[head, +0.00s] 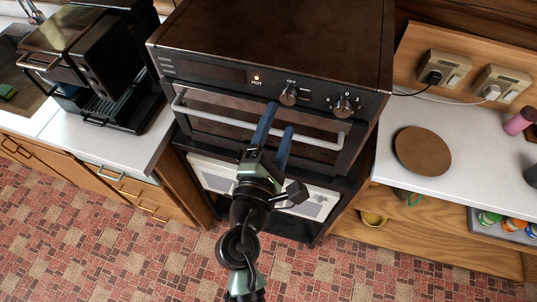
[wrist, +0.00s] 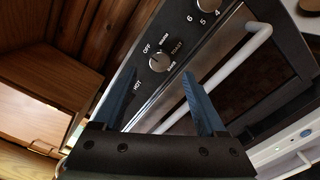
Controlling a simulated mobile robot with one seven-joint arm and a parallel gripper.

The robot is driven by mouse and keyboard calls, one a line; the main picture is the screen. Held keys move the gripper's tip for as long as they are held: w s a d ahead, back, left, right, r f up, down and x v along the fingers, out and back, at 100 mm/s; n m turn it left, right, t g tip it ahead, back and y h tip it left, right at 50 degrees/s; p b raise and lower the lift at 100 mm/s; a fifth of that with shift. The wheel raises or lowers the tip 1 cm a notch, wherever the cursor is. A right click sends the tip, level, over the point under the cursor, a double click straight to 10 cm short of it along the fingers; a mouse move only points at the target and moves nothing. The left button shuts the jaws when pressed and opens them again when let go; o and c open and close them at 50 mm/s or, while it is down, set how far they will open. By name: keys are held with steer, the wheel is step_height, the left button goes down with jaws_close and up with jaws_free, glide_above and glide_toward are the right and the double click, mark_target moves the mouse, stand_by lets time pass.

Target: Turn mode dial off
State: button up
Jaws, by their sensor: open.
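The mode dial (head: 288,95) is a round metal knob on the black front panel of the oven (head: 270,45). In the wrist view the mode dial (wrist: 159,62) shows with OFF and other mode words around it. I cannot tell for sure which word its pointer faces. My gripper (head: 277,120) is in front of the oven, its two blue fingers apart and empty, just below the mode dial in the head view. In the wrist view the dial lies beyond and between the fingertips (wrist: 158,76), with no contact visible.
A second knob (head: 343,107) with numbers sits right of the mode dial. A light oven handle (head: 255,118) runs below the panel, close to my fingers. A coffee machine (head: 105,65) stands left. A counter with a round brown board (head: 421,150) is right.

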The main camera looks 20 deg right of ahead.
steer(key=b+v, duration=0.2)
steer(key=v, duration=0.5)
steer(key=shift+s+a, duration=0.15)
steer(key=shift+s, duration=0.05)
steer(key=shift+r, duration=0.1)
steer(key=w+a+r+m+t+y+b, duration=0.15)
steer(key=w+r+m+t, duration=0.35)
steer(key=r, duration=0.7)
steer(key=w+a+r+m+y, duration=0.2)
steer(key=w+r+m, duration=0.1)
steer(key=r+m, duration=0.65)
steer(key=s+a+r+m+t+y, duration=0.1)
steer(key=s+r+t+y, duration=0.1)
steer(key=r, duration=0.5)
steer(key=s+a+r+m+t+y, duration=0.1)
steer(key=s+a+r+t+y, duration=0.1)
steer(key=r, duration=0.5)
steer(key=s+a+r+m+t+y, duration=0.1)
steer(key=s+r+t+y, duration=0.1)
steer(key=r, duration=0.5)
steer(key=shift+s+a+r+t+b, duration=0.25)
steer(key=shift+s+r+t+b, duration=0.15)
steer(key=shift+s+t, duration=0.5)
steer(key=shift+s+y, duration=0.2)
steer(key=shift+y, duration=0.05)
